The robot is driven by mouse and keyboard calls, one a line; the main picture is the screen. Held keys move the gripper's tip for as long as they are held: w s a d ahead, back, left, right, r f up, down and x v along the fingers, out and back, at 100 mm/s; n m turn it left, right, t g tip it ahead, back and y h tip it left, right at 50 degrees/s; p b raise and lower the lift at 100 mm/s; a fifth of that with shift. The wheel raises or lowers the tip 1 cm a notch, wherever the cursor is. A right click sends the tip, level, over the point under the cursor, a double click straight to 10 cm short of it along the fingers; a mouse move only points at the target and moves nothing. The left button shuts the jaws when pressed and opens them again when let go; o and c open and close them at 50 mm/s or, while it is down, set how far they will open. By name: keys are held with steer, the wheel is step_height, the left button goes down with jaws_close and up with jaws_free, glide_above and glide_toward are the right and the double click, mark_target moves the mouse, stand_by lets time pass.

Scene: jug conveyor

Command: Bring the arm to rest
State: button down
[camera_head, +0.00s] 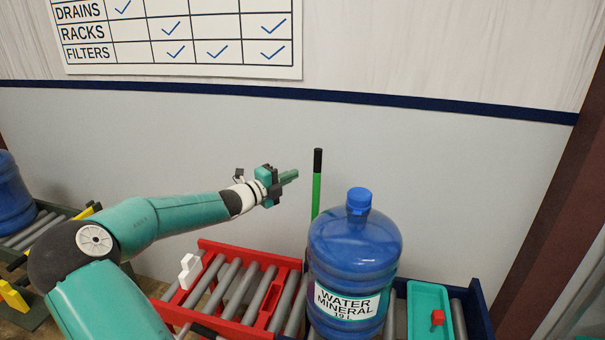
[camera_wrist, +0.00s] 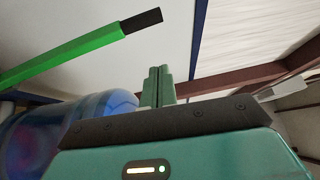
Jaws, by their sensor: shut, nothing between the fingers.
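My arm reaches up and to the right in the head view. My gripper (camera_head: 289,176) is raised above the red-framed rollers, in front of the grey wall. Its teal fingers are together, with nothing between them; they also show closed in the wrist view (camera_wrist: 157,87). The gripper is up and to the left of the blue water jug (camera_head: 353,246) and apart from it. The jug stands upright, capped, with a white label.
A green pole with a black tip (camera_head: 316,190) rises behind the jug. A red-framed roller conveyor (camera_head: 262,254) lies left of it. A teal tray (camera_head: 429,294) with a small red item sits to the right. Another blue jug (camera_head: 12,203) stands on rollers at far left.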

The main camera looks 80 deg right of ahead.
steer(key=shift+w+a, duration=0.45)
